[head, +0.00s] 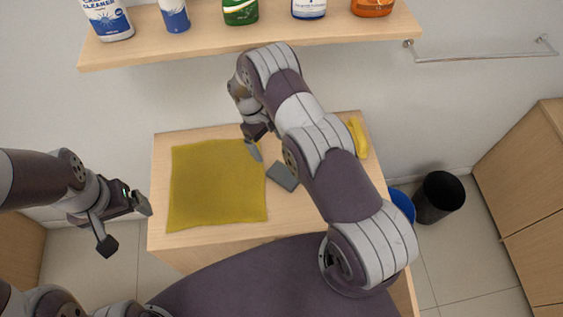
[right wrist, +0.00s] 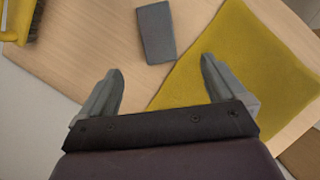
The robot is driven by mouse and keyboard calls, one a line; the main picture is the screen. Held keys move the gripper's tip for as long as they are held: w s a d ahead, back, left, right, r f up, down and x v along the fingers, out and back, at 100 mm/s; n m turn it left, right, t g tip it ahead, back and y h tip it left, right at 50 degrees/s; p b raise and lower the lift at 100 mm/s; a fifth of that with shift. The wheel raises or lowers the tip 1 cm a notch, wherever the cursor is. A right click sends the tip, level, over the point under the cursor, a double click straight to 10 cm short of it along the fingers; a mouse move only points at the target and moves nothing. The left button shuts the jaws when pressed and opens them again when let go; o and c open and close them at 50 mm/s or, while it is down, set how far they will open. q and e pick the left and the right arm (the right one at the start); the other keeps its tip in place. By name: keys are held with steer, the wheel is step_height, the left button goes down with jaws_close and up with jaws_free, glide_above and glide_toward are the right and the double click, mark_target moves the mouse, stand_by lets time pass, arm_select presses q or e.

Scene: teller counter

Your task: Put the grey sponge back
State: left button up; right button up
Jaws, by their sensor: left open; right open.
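The grey sponge (head: 282,176) lies on the wooden counter (head: 215,137), just right of a yellow-green cloth (head: 205,195) in the head view. In the right wrist view the sponge (right wrist: 155,32) lies beyond the fingertips, apart from them, near the cloth (right wrist: 235,65). My right gripper (right wrist: 160,80) is open and empty above the counter; in the head view it is partly hidden by its own arm. My left gripper (head: 128,225) is open and empty, left of the counter and apart from it.
A yellow brush (head: 358,138) lies at the counter's right edge. A shelf (head: 200,48) with several bottles hangs above, with a towel rail (head: 480,55) at right. A black bin (head: 439,196) and a blue bin (head: 402,205) stand on the floor at right.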

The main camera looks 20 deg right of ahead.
steer(key=b, duration=1.1)
glide_toward(282, 173)
step_height(282, 173, down, 2)
steer(key=shift+f, duration=0.2)
steer(key=shift+s+d+p, duration=0.15)
steer(key=shift+s+p, duration=0.2)
steer(key=shift+s+d+f+p, duration=0.2)
steer(key=shift+s+f+p, duration=0.15)
steer(key=shift+f, duration=0.2)
steer(key=p+x, duration=0.2)
steer(key=x, duration=0.2)
steer(key=shift+d+f, duration=0.15)
steer(key=shift+f, duration=0.45)
steer(key=c, duration=1.2)
